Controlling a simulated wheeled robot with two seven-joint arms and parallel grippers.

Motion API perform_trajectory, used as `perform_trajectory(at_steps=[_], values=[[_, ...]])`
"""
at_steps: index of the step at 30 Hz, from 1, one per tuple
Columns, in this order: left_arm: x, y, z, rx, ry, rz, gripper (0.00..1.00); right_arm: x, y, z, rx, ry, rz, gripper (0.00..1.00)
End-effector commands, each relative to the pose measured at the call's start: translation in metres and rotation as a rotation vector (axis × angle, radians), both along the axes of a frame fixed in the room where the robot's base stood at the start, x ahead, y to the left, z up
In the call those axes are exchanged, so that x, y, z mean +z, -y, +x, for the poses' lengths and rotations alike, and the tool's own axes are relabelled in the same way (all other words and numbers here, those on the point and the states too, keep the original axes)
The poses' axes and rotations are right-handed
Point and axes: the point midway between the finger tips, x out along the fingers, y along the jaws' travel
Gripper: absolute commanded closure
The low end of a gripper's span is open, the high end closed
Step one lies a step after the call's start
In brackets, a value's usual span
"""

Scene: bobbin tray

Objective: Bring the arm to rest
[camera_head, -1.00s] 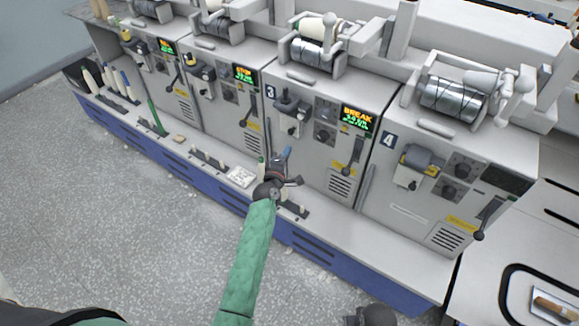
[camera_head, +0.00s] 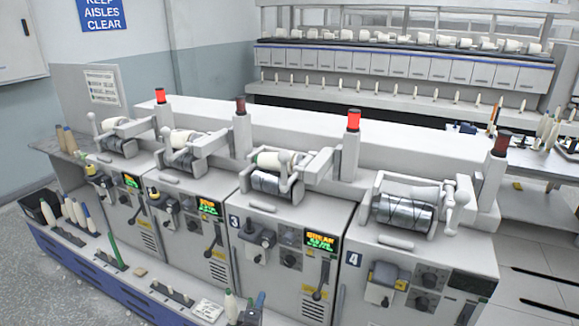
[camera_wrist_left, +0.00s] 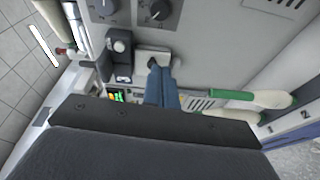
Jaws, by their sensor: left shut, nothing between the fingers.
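My left gripper (camera_head: 259,300) shows only at the bottom edge of the head view, low in front of machine unit 3 (camera_head: 265,211). The rest of my left arm is out of that view. In the left wrist view its blue fingers (camera_wrist_left: 162,86) are together and empty, pointing at the grey machine front. A pale bobbin (camera_head: 230,304) stands just left of the gripper in the head view. Two pale, green-banded bobbins show right of the fingers in the wrist view, one of them nearer (camera_wrist_left: 262,98). My right gripper is in neither current view.
Machine unit 4 (camera_head: 392,301) stands right of unit 3. The front ledge (camera_head: 165,291) carries bobbins, holders and a white card (camera_head: 208,310). Posts with lamps, two lit red (camera_head: 354,121), rise behind the winders. Open floor (camera_head: 45,285) lies at the left.

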Motion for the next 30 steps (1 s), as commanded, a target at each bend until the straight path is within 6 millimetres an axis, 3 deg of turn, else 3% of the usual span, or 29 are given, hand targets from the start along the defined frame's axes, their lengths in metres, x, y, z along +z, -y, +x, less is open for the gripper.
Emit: perform_trajectory(at_steps=[8,14,21,30], values=[[-0.041,0.034,-0.017,-0.252,-0.136,0.415,1.0,0.0,-0.001,0.0,-0.001,0.0,0.001,0.64],[-0.084,0.041,-0.054,-0.515,-0.276,0.825,1.0,0.0,-0.001,0.0,0.0,0.0,0.001,0.64],[-0.166,0.0,-0.163,-0.822,-0.545,1.205,1.0,0.0,0.0,0.0,0.0,-0.001,0.0,0.64],[-0.238,-0.048,-0.309,-0.987,-0.773,1.344,1.0,0.0,0.0,0.0,0.0,-0.001,0.0,0.64]])
